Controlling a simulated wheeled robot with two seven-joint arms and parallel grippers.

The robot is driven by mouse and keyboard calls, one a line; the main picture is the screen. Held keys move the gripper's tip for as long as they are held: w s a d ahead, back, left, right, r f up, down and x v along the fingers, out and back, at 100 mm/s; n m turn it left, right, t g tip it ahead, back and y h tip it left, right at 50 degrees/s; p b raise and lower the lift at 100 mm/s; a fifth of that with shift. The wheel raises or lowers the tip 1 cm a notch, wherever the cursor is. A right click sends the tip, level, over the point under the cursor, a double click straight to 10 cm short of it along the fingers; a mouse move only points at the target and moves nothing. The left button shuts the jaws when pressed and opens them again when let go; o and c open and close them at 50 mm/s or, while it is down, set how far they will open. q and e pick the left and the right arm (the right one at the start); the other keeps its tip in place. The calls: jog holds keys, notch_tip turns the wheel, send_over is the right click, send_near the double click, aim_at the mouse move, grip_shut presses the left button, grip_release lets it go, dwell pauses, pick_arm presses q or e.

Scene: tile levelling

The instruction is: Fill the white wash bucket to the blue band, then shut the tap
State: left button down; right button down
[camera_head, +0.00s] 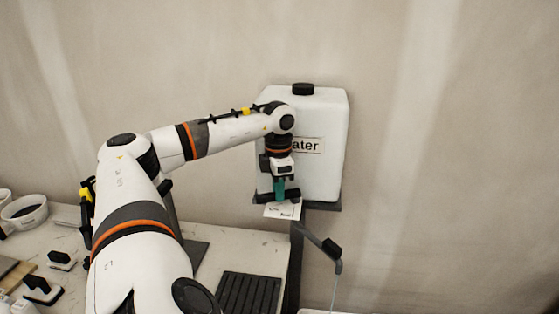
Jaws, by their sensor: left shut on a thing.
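A white water tank (325,110) with a black cap and a label ending "ater" stands against the wall. My left gripper (279,192) points down in front of the tank's lower part and is shut on a teal tap handle (280,187). A grey spout (318,238) reaches out to the lower right of the tank. A thin pale stream (334,292) hangs below its end, looking like running water. Only a sliver of a white rim (322,311), probably the wash bucket, shows at the bottom edge. The blue band and water level are out of view. My right gripper is not in view.
A small paper tag (284,211) hangs under the gripper. A black ribbed mat (248,292) lies on the worktop (245,240). At left are a white round container (24,211) and black-and-white hand tools (42,290). The wall behind is bare.

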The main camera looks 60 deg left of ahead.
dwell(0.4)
pick_arm(q)
jog(key=c, duration=1.3)
grip_release()
notch_tip(320, 180, up, 7)
jog(key=shift+w, duration=0.1)
notch_tip(320, 180, up, 5)
jog(key=p, duration=0.2)
jog(key=shift+r+p, duration=0.1)
jog(key=shift+p, duration=0.25)
jog(key=shift+c, duration=0.2)
